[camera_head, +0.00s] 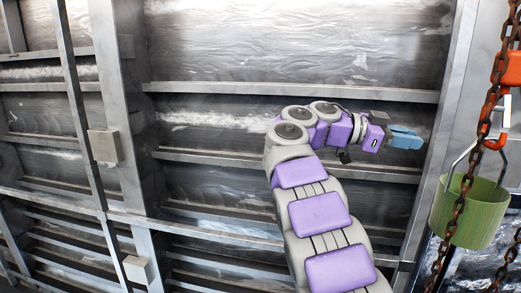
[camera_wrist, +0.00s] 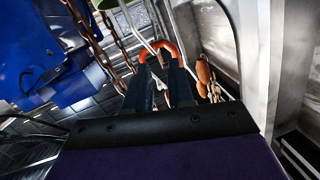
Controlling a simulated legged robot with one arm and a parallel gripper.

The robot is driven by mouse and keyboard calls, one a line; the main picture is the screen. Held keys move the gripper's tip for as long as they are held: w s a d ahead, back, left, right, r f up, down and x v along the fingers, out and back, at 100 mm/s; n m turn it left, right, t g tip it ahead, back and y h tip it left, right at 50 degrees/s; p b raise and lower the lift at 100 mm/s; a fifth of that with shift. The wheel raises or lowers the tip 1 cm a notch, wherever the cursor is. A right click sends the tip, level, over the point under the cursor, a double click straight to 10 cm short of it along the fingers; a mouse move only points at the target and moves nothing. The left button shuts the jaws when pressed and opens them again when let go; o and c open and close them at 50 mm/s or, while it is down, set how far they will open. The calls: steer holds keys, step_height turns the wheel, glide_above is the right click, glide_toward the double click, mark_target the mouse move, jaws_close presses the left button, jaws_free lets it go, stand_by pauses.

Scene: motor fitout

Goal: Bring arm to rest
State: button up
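My arm reaches up and bends to the right in the head view. My gripper (camera_head: 407,138), with blue fingers, points right toward the hanging chain and bucket. In the wrist view, its two dark fingers (camera_wrist: 160,80) stand apart with a gap between them. I see nothing held. An orange hook (camera_wrist: 163,48) shows beyond the fingertips in the wrist view; the head view shows open space between gripper and hook.
A green bucket (camera_head: 470,212) hangs by a wire handle at right, beside a rusty chain (camera_head: 490,100) and an orange hook (camera_head: 495,141). A ribbed metal wall (camera_head: 230,120) stands behind my arm. Blue machinery (camera_wrist: 60,50) fills the wrist view's left.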

steer(key=s+a+f+n+t+y+b, duration=0.1)
steer(key=s+f+n+y+b, duration=0.5)
steer(key=f, duration=0.9)
steer(key=s+f+n+y+b, duration=0.2)
steer(key=s+f+n+b, duration=0.4)
steer(key=s+f, duration=0.7)
steer(key=s+a+f+n+y+b, duration=0.2)
steer(key=s+a+f, duration=0.4)
steer(key=f, duration=0.4)
steer(key=s+a+f+n+g+y+b, duration=0.1)
steer(key=s+a+f+n+y+b, duration=0.2)
steer(key=s+f, duration=0.5)
steer(key=s+a+f+n+y+b, duration=0.3)
steer(key=s+a+f, duration=0.4)
steer(key=f, duration=0.4)
steer(key=shift+a+f+n+y, duration=0.3)
steer(key=shift+a+n, duration=0.3)
steer(key=shift+a, duration=0.2)
